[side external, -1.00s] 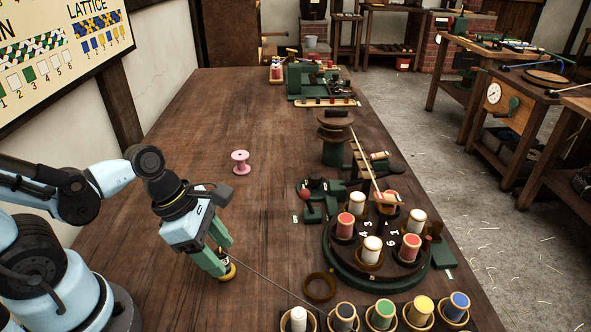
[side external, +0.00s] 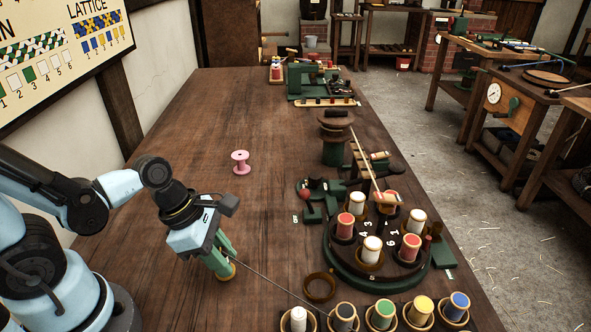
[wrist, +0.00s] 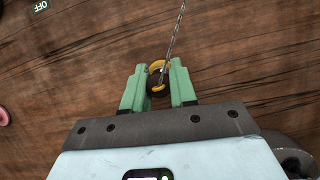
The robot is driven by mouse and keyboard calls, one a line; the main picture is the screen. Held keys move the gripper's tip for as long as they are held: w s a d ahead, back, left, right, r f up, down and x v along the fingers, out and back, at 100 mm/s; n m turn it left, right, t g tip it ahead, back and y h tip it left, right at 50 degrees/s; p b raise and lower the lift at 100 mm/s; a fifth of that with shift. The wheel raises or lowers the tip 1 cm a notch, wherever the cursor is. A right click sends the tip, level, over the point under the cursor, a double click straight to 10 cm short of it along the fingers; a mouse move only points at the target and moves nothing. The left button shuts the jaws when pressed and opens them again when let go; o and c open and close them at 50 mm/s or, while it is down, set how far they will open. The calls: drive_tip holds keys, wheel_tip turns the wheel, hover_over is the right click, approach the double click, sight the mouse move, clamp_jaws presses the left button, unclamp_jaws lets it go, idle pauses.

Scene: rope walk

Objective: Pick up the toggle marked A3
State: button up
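A small black toggle with yellow ends (wrist: 157,65) shows in the wrist view, with a thin cord (wrist: 175,38) running up from it. It also shows in the side view at the tip of my gripper, where its yellow base (side external: 228,275) rests at the tabletop. No A3 marking can be read on it. My gripper (side external: 226,264) points down and tilts over it. Its green fingers (wrist: 158,82) stand one on each side of the toggle, very close to it. Whether they press on it cannot be told.
The cord (side external: 268,284) stretches right, toward a row of bobbins (side external: 383,314). A round carousel (side external: 345,275) with red and white bobbins stands right. A pink spool (side external: 240,162) stands behind. The wooden table (side external: 235,110) is clear at the back left.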

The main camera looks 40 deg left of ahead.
clamp_jaws()
drive_tip(key=shift+r, duration=0.2)
